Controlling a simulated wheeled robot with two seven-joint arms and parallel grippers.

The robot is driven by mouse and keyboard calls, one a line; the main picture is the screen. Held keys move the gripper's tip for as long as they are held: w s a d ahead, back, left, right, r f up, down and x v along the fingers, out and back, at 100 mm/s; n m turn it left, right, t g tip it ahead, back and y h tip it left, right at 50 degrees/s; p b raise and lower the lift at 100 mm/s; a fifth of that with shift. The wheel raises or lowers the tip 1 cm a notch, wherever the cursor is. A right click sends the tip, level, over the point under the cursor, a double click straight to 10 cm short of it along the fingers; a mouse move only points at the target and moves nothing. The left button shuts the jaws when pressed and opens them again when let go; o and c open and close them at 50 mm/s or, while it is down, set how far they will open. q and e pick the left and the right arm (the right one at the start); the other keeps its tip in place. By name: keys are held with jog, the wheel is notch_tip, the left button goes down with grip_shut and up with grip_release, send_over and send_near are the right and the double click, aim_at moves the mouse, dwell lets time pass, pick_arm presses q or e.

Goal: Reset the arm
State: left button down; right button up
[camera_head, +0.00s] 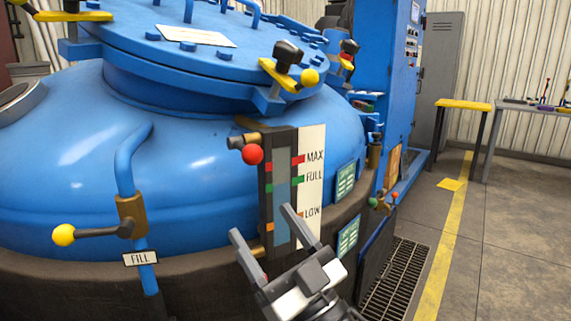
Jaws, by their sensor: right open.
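My right gripper (268,230) is in the lower middle of the head view, in front of the blue furnace vessel (190,170). Its two fingers are spread apart with nothing between them. It is just below and in front of the level gauge (282,185), whose scale reads MAX, FULL and LOW. One fingertip overlaps the lower part of the gauge in the picture; I cannot tell whether it touches. My left gripper is not in view.
A FILL valve with a yellow-knobbed lever (64,235) is at the left. A red knob (253,154) sits beside the gauge top. The bolted lid (200,50) is above. A floor grate (398,275) and open floor (510,230) lie right, with tables (462,104) behind.

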jog(key=s+d+f+m+h, duration=0.2)
jog(key=d+f+m+h, duration=0.25)
jog(key=f, duration=0.35)
jog(key=s+d+f+m+h, duration=0.25)
jog(key=d+f+h, duration=0.3)
jog(key=f, duration=0.35)
pick_arm(q)
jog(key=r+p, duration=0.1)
jog(key=p, duration=0.1)
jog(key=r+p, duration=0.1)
jog(key=p, duration=0.2)
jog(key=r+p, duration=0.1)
jog(key=p, duration=0.2)
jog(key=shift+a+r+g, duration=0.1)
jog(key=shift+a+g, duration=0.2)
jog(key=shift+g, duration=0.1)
pick_arm(e)
jog(key=s+d+f+g+h, duration=0.3)
jog(key=s+d+f+g, duration=0.3)
jog(key=s, duration=0.5)
notch_tip(320, 180, down, 3)
jog(key=shift+r+m+g+h, duration=0.15)
jog(key=shift+m+g+h, duration=0.25)
jog(key=shift+g, duration=0.5)
